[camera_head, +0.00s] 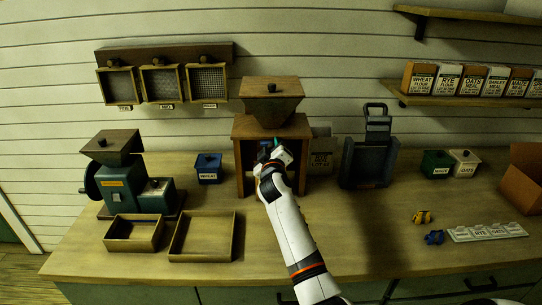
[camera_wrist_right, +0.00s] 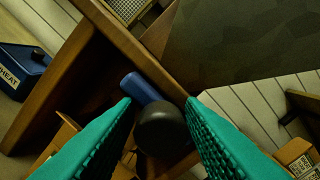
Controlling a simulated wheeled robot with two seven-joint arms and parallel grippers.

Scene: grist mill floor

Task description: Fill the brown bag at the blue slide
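A wooden hopper (camera_head: 271,100) sits on a wooden stand (camera_head: 242,170) at the middle of the bench. My right gripper (camera_head: 272,150) reaches to the front of the stand. In the right wrist view its teal fingers (camera_wrist_right: 160,108) are apart, with a dark round knob (camera_wrist_right: 165,130) between them; I cannot tell whether they touch it. The blue slide (camera_wrist_right: 140,88) runs behind the knob. Brown folded edges (camera_wrist_right: 65,137), perhaps the brown bag's, show below, partly hidden by the fingers and knob. My arm hides the stand's inside in the head view. My left gripper is out of view.
A green mill (camera_head: 150,195) and two shallow wooden trays (camera_head: 134,233) are at left, near a blue wheat box (camera_head: 208,168). A dark upright device (camera_head: 370,160) stands right of the stand. Small blue and yellow pieces (camera_head: 434,237) lie at right. The front middle bench is clear.

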